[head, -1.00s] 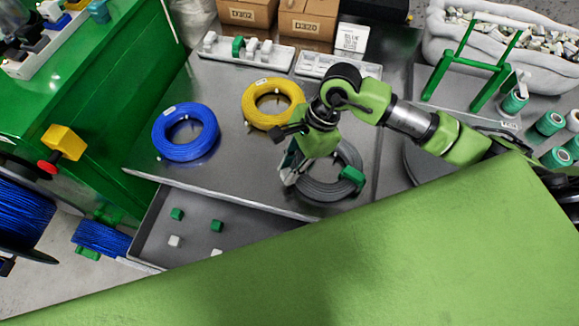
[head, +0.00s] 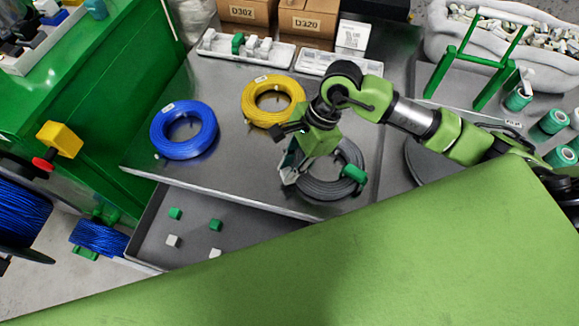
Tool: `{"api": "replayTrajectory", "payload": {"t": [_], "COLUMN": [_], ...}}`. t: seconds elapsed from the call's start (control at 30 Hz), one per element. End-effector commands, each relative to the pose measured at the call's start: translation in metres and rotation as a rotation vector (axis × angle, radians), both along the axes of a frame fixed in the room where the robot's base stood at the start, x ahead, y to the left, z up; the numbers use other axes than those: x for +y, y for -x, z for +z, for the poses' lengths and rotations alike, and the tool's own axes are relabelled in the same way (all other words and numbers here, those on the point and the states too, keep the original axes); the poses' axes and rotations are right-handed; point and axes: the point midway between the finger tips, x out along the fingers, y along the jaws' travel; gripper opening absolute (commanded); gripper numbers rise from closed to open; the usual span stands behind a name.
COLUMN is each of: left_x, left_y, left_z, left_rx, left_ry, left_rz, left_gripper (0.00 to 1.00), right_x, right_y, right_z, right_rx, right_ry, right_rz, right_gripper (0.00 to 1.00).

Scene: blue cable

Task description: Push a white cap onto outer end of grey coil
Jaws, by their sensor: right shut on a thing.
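The grey coil (head: 325,190) lies on the metal table, partly hidden behind my right gripper. A green piece (head: 354,173) sits on its right side. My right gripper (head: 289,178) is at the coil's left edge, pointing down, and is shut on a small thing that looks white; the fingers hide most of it. I cannot tell whether it touches the coil's outer end. Loose white caps (head: 173,241) and green caps (head: 175,213) lie in the lower tray (head: 150,232). My left gripper is not in view.
A blue coil (head: 184,131) and a yellow coil (head: 273,101) lie on the table (head: 225,165). A white rack (head: 270,58) with caps stands at the back, before cardboard boxes (head: 307,20). A green frame (head: 468,65) stands at the right. A large green surface fills the foreground.

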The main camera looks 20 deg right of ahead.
Motion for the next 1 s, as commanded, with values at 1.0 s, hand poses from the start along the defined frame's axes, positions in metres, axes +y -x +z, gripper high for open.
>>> {"api": "replayTrajectory", "payload": {"t": [1.0], "left_x": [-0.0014], "left_y": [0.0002], "left_z": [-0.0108], "left_rx": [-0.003], "left_ry": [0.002], "left_rz": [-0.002], "left_gripper": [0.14], "right_x": [-0.0003], "right_y": [0.0003], "right_z": [-0.0054], "right_rx": [0.0], "right_ry": [0.0], "right_rz": [-0.001], "right_gripper": [0.07]}}
